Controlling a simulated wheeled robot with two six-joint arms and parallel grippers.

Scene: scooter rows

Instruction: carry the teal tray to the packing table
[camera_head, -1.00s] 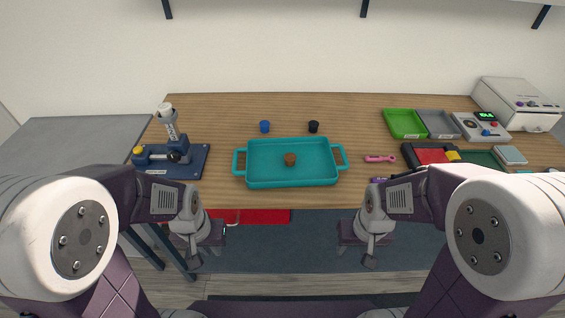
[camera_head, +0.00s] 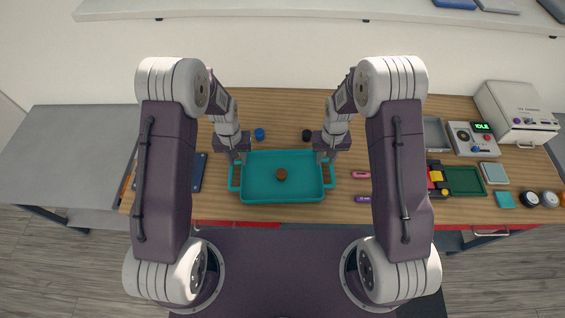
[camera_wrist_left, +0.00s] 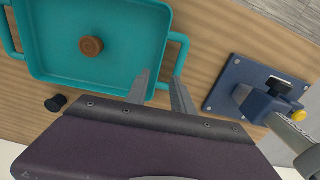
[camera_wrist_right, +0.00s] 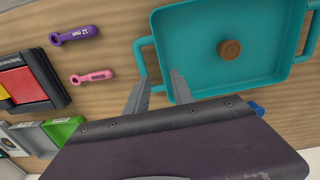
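The teal tray (camera_head: 255,197) lies on the wooden workbench (camera_head: 290,213) with a small brown round piece (camera_head: 281,174) inside it. It also shows in the left wrist view (camera_wrist_left: 110,20) and right wrist view (camera_wrist_right: 190,45). My left gripper (camera_head: 236,160) is open and empty above the tray's left handle; its fingertips (camera_wrist_left: 158,76) are near that handle. My right gripper (camera_head: 324,158) is open and empty above the right handle, its fingertips (camera_wrist_right: 158,78) near it. Neither gripper visibly holds a handle. Which surface is the packing table is not clear.
A bare grey table (camera_head: 75,150) stands at the left. A blue stand (camera_wrist_left: 240,90) is left of the tray. A blue knob (camera_head: 259,134) and black knob (camera_head: 307,134) sit behind it. Pink (camera_head: 361,175) and purple wrenches (camera_head: 363,199) lie to its right.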

